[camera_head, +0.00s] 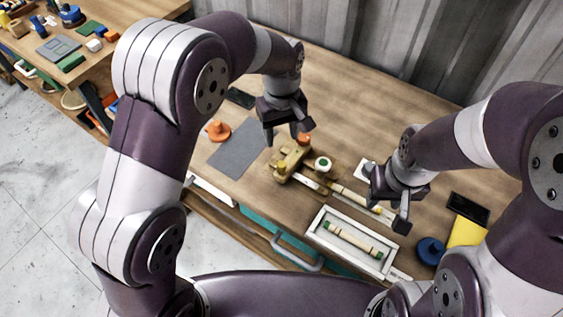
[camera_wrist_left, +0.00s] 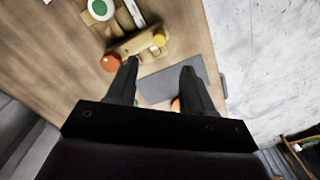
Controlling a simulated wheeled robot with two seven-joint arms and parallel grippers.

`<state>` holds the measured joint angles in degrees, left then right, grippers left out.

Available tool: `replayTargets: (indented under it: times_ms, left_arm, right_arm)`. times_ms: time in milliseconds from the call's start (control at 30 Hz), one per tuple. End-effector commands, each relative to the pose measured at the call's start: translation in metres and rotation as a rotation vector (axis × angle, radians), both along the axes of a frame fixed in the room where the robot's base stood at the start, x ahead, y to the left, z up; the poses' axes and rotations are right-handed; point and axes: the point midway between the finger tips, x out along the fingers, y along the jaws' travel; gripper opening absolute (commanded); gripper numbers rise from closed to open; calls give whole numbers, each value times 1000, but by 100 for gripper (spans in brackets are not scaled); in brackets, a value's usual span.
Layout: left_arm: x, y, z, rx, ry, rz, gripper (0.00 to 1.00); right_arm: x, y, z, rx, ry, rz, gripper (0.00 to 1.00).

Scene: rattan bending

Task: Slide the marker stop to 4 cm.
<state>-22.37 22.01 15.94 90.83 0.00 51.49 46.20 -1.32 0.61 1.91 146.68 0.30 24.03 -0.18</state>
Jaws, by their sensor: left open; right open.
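A tan wooden fixture (camera_head: 286,165) with an orange knob stands at the table's middle, with a pale strip (camera_head: 309,182) reaching right from it. I cannot tell which part is the marker stop, and no scale marks are readable. In the left wrist view the fixture (camera_wrist_left: 137,44) lies beyond the fingers, with an orange knob (camera_wrist_left: 111,62) and a yellow knob (camera_wrist_left: 159,38). My left gripper (camera_head: 288,136) is open and empty, above and behind the fixture. My right gripper (camera_head: 384,213) is open, over the right end of a rattan stick (camera_head: 350,194).
A white-rimmed tray (camera_head: 314,226) holding a banded stick lies at the front. A green-and-white round item (camera_head: 323,164) is beside the fixture. A grey mat (camera_head: 234,149) and orange piece (camera_head: 218,130) lie left. A blue round piece (camera_head: 430,250) and yellow sheet (camera_head: 466,232) lie right.

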Motion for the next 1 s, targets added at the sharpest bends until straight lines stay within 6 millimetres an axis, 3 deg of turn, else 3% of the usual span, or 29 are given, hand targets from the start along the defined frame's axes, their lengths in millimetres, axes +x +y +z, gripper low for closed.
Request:
replayTargets:
  times_ms: [500,667,900,1000]
  left_arm:
    - [0,1,-108,0,-1,4,52]
    - [0,1,-122,-2,-4,3,52]
    - [0,1,-123,-2,-4,3,52]
    - [0,1,-123,-2,-4,3,19]
  right_arm:
    - [0,0,21,0,0,0,43]
    - [0,0,22,0,0,0,43]
    - [0,0,22,0,0,0,43]
    - [0,0,22,0,0,0,43]
